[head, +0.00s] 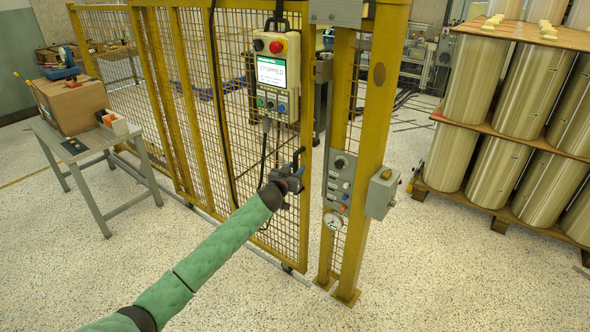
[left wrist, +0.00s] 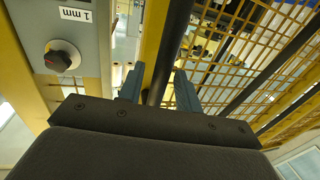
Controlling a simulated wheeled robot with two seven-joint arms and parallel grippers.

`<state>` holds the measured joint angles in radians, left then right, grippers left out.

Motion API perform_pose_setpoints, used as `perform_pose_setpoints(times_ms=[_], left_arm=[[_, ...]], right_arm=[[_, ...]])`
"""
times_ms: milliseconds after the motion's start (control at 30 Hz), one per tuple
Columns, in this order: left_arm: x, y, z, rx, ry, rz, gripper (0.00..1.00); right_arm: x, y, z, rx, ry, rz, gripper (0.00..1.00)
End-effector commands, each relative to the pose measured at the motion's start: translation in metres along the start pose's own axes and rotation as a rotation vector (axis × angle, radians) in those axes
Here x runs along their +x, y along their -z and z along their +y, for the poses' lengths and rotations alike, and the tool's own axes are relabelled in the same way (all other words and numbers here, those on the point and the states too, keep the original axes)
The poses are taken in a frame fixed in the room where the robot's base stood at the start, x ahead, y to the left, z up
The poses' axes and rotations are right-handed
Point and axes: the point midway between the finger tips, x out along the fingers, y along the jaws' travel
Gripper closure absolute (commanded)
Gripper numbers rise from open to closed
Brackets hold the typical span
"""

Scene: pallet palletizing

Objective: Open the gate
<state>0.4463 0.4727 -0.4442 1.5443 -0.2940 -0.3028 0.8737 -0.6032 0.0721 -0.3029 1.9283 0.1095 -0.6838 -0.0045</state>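The gate is a yellow-framed mesh panel (head: 187,95) in the head view and looks closed against the thick yellow post (head: 372,130). A black handle (head: 298,156) shows at the gate's right edge, just above my left gripper. My left gripper (head: 290,177) is at the handle, at the end of my green-sleeved arm. In the left wrist view the two fingers of my left gripper (left wrist: 158,88) stand apart, with a dark bar (left wrist: 156,92) between them and visible gaps beside it. I cannot tell whether either finger touches the bar. My right gripper is in neither view.
A control pendant (head: 277,75) hangs on the gate. A small table (head: 95,150) with boxes stands left. Stacked cylinders on a pallet (head: 480,205) stand right. The front floor is clear.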

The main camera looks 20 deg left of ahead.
Motion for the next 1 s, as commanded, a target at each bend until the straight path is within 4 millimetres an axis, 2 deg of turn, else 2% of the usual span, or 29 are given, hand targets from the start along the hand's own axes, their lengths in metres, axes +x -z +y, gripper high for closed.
perform_pose_setpoints(times_ms=[300,467,767,867,1000], left_arm=[[0.002,0.0,0.001,0.0,0.0,0.0,0.68],[0.001,0.0,0.0,0.0,0.0,0.0,0.99],[0.002,0.0,-0.003,0.0,0.001,-0.001,1.0],[0.004,0.001,-0.013,0.001,0.003,-0.001,1.0],[0.009,0.002,-0.039,0.002,0.006,-0.002,1.0]], right_arm=[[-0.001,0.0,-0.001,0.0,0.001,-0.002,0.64],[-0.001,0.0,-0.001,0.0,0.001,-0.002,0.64],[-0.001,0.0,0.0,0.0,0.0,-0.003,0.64],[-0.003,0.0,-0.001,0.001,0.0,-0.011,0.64],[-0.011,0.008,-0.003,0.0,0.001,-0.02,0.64]])
